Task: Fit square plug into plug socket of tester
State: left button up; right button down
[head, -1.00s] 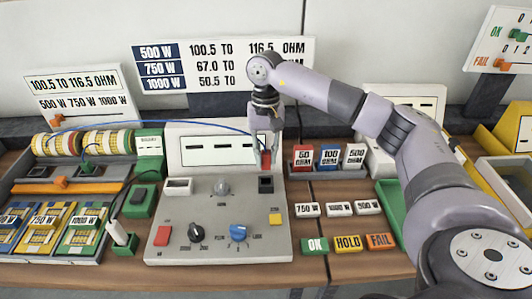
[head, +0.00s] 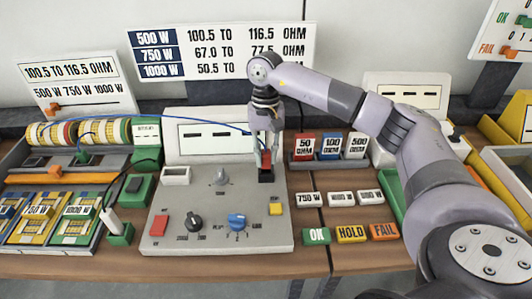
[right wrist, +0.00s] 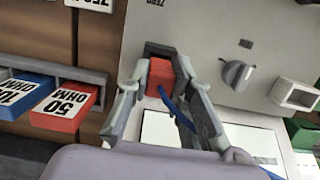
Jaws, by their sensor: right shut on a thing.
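The red square plug (head: 265,157) is held in my right gripper (head: 267,163), with a blue cable (head: 190,120) running from it to the left. The grey tester (head: 220,215) stands mid-table. Its black square plug socket (head: 265,177) is right below the plug. In the right wrist view, the red plug (right wrist: 160,72) is between the two fingers (right wrist: 155,85), up against the dark socket (right wrist: 157,49). I cannot tell whether it has entered or how deep. The fingers partly hide the plug. My left gripper is not in view.
Red, blue and white ohm blocks (head: 304,146) stand in a rack just right of the gripper. Watt tags (head: 341,199) and OK, HOLD and FAIL blocks (head: 351,233) lie right of the tester. Cable spools (head: 85,131) and watt cards (head: 40,215) sit at left.

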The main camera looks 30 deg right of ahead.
aim_at(266, 168)
jog(key=shift+b, duration=0.4)
dwell(1.1)
jog(key=shift+f, duration=0.15)
jog(key=shift+f+b, duration=0.35)
jog(key=shift+b, duration=0.05)
jog(key=shift+f+b, duration=0.8)
jog(key=shift+f, duration=0.25)
jog(key=c, duration=1.3)
grip_release()
jog(key=shift+c, duration=0.2)
jog(key=shift+r, duration=0.1)
notch_tip(266, 168, up, 12)
jog(key=w, duration=0.1)
jog(key=shift+w+d, duration=0.25)
jog(key=shift+d, duration=0.2)
